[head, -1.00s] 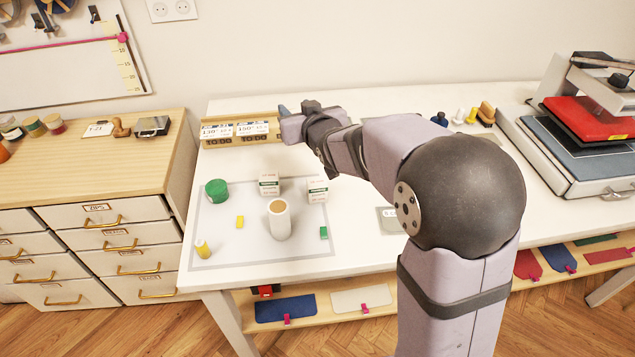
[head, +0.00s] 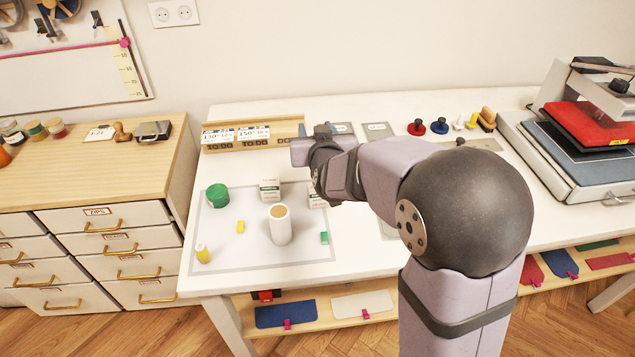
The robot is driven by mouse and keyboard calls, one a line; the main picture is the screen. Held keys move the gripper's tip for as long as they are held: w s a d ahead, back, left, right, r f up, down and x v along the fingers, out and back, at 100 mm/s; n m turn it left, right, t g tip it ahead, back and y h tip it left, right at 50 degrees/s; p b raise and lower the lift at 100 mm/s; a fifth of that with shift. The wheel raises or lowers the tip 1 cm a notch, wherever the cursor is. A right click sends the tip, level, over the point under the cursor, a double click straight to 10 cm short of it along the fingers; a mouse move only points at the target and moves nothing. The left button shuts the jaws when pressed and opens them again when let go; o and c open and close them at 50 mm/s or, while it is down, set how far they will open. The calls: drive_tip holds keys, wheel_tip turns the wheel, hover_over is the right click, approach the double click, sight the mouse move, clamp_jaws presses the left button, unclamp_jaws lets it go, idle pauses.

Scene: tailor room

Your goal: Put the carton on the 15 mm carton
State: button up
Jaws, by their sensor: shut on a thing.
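Two small white cartons with green bands stand on the grey-bordered mat (head: 235,258). The left carton (head: 270,190) is fully in view, left of my gripper. The right carton (head: 317,201) shows only its lower front below my wrist. My gripper (head: 318,188) is over this right carton and shut on it; the fingers are mostly hidden by my wrist. The carton appears to be still at the mat. The print is too small to tell which is the 15 mm carton.
A white cylinder (head: 280,226) with a tan top stands in front of the cartons. A green round tin (head: 217,195), yellow spool (head: 202,254), yellow block (head: 240,227) and green block (head: 324,238) are also on the mat. A wooden card rack (head: 235,146) stands behind.

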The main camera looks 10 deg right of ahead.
wheel_tip(320, 180, down, 10)
drive_tip(key=shift+p, duration=0.35)
idle(0.4)
drive_tip(key=shift+f, duration=0.15)
drive_tip(key=o, duration=1.1)
drive_tip(key=shift+c, duration=0.2)
drive_tip(key=b+v, duration=0.6)
drive_tip(key=v, duration=0.4)
drive_tip(key=shift+d+h+b, duration=0.3)
drive_tip(key=shift+b, duration=0.1)
